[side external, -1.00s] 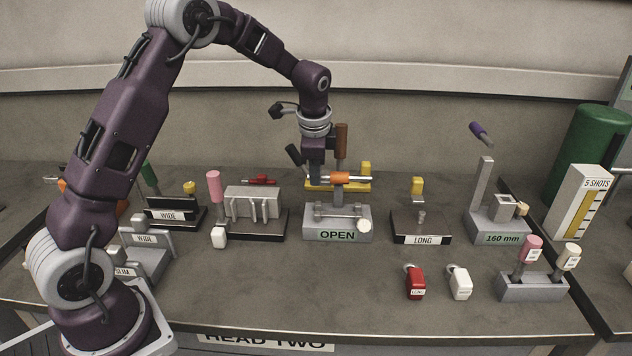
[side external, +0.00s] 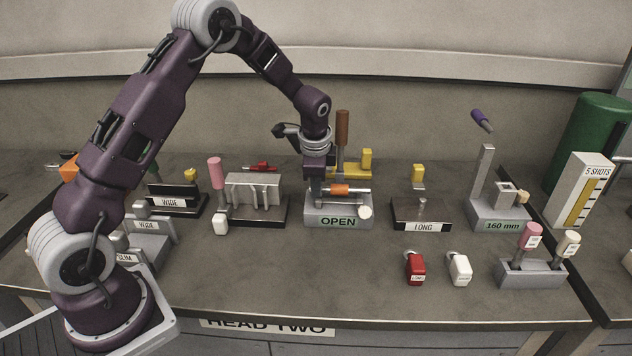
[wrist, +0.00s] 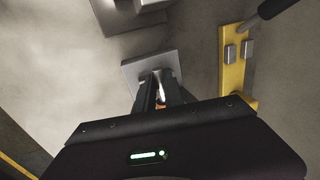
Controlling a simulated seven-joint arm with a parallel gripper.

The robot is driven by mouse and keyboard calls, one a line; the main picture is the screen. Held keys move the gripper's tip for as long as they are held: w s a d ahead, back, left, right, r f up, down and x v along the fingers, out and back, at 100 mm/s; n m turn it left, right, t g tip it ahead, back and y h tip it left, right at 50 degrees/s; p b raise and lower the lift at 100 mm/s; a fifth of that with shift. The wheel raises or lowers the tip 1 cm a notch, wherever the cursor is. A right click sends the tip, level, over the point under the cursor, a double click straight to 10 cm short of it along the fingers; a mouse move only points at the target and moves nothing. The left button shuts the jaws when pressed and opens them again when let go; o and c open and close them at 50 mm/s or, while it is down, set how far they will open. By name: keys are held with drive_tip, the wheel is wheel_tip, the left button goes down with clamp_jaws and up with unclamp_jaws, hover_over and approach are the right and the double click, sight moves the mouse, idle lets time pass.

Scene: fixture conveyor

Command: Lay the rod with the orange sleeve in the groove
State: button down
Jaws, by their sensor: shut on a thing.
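The rod with the orange sleeve (side external: 340,189) lies level, just at or above the top of the grey block labelled OPEN (side external: 312,222). My gripper (side external: 322,190) points down over this block and is shut on the rod. In the wrist view, a sliver of orange shows between the two dark fingers (wrist: 162,100), with the grey block (wrist: 140,68) beneath. The groove is largely hidden by the gripper and rod, so I cannot tell whether the rod touches it.
A brown-handled lever (side external: 342,128) stands upright behind the block, near a yellow fixture (side external: 367,160). The LONG stand (side external: 421,226) is to the right and a grey fixture (side external: 253,190) to the left. Red (side external: 414,268) and white (side external: 460,270) tags lie in front.

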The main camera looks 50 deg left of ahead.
drive_tip(key=shift+s+f, duration=0.15)
drive_tip(key=shift+f, duration=0.25)
drive_tip(key=c, duration=1.3)
unclamp_jaws()
drive_tip(key=shift+c, duration=0.2)
drive_tip(key=shift+d, duration=0.1)
wheel_tip(320, 180, up, 8)
drive_tip(key=shift+s+d+f, duration=0.15)
drive_tip(key=shift+s+d, duration=0.3)
